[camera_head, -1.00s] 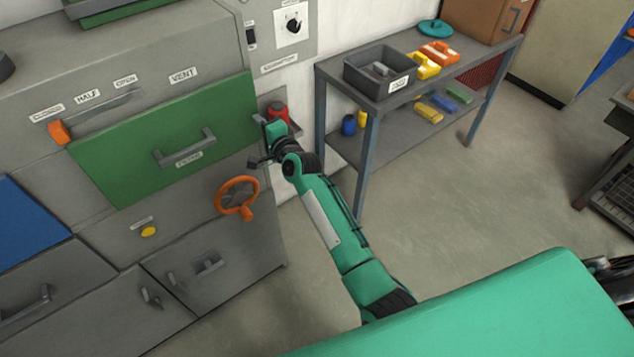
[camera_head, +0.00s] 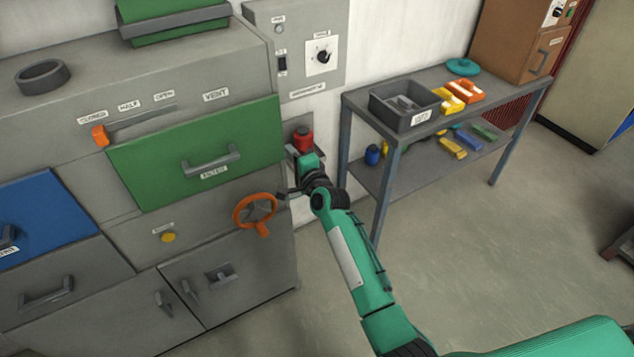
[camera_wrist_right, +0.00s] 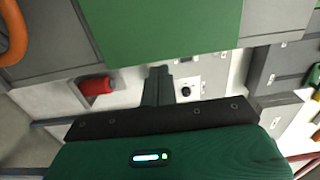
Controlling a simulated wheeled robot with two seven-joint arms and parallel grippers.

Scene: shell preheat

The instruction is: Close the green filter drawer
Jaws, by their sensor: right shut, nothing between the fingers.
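The green filter drawer (camera_head: 190,185) shows its front, handle and label in the head view, on the grey machine. Its front seems to stand slightly proud of the machine face; I cannot tell by how much. In the right wrist view, the shut fingers (camera_wrist_right: 158,84) point towards a large green panel (camera_wrist_right: 160,25), with a visible gap in the picture. My left gripper is not in view.
A red part (camera_head: 303,139) sits in a recess right of the drawer, close to my right wrist. An orange lever (camera_head: 100,135) is above the drawer's left corner. A shelf table (camera_head: 355,97) with a grey bin (camera_head: 385,111) stands to the right. Open floor lies in front.

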